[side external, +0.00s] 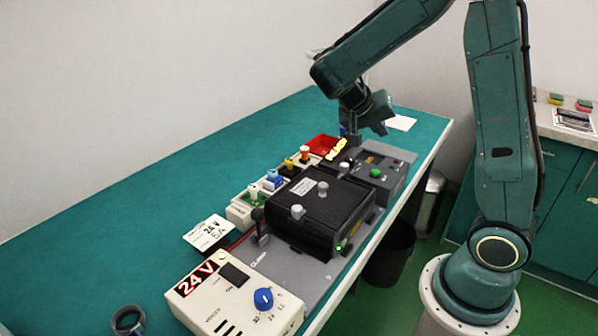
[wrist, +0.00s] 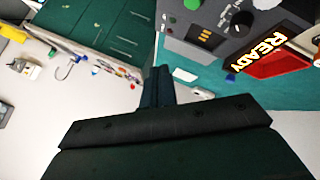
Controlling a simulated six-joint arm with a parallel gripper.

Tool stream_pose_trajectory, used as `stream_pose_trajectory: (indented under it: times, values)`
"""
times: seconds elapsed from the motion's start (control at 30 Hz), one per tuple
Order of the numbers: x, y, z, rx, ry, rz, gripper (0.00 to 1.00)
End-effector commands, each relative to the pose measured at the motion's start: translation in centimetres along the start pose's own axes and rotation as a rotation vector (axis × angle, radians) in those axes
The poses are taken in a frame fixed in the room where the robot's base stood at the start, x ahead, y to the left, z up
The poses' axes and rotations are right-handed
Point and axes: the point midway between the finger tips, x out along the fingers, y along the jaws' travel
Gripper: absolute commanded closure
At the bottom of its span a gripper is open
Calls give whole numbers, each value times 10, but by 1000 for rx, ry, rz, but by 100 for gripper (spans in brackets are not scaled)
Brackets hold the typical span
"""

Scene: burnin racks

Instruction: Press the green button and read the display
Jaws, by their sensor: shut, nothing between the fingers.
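The green button (side external: 376,172) stands on a grey control box (side external: 396,178) at the far right end of the bench; it also shows at the top edge of the wrist view (wrist: 193,4). A lit display (side external: 337,148) reads READY in yellow; in the wrist view the same word (wrist: 258,50) is tilted and partly turned. My gripper (side external: 352,138) is above the bench behind the control box, near the display and apart from the button. In the wrist view its fingers (wrist: 160,72) are together and empty.
A black lidded fixture (side external: 320,205) stands before the control box. A cream 24 V supply (side external: 225,295) with a blue knob is nearest. A red tray (side external: 323,144) and small coloured parts line the back. The bench's left side (side external: 130,215) is mostly clear.

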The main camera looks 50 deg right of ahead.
Motion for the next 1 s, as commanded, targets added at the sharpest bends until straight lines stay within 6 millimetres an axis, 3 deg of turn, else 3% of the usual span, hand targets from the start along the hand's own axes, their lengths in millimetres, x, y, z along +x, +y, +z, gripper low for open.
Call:
stream_pose_trajectory:
  times: [1.0]
  values:
    - [57, -42, 42, -1, -1, 0, 100]
